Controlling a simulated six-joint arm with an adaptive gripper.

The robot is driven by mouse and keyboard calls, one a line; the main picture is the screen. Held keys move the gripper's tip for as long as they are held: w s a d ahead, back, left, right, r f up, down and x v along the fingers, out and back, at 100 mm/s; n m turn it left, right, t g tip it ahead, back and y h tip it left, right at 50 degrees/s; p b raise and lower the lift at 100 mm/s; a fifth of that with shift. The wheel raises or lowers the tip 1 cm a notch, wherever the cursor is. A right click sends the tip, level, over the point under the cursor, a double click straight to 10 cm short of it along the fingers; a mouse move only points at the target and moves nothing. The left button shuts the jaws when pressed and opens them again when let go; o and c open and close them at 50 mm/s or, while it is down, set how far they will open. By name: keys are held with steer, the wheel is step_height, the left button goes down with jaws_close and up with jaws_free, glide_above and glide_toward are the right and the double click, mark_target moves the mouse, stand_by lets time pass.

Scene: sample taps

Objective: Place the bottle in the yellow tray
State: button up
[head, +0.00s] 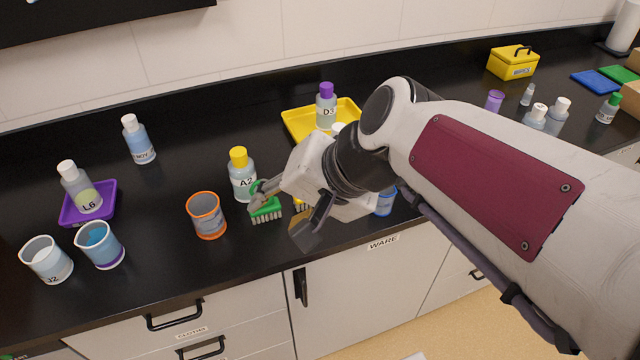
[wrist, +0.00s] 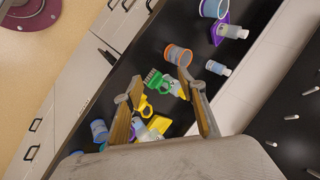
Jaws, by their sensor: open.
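The yellow tray (head: 294,122) lies at the back of the black bench, partly hidden behind my arm. A bottle with a purple cap, D3 (head: 326,112), stands upright in it. A white cap shows beside D3, its body hidden by my arm. Bottle A2 (head: 243,182), with a yellow cap, stands upright on the bench left of the tray. My gripper (head: 283,214) is open and empty, low over the front of the bench, right of A2 and near a green brush (head: 265,209). In the wrist view the brush (wrist: 155,80) shows between the spread fingers.
An orange-rimmed beaker (head: 206,216) stands left of A2. Bottle L6 (head: 80,190) is on a purple tray (head: 104,196), with two beakers in front and another white-capped bottle (head: 138,140) behind. A yellow box (head: 513,64) and several bottles are at right.

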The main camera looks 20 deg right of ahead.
steer(key=s+d+f+n+h, duration=0.2)
steer(key=s+d+n+h, duration=0.2)
steer(key=s, duration=0.6)
steer(key=d+n, duration=0.2)
steer(key=d, duration=0.1)
steer(key=shift+d+f+n, duration=0.15)
steer(key=shift+f+n, duration=0.15)
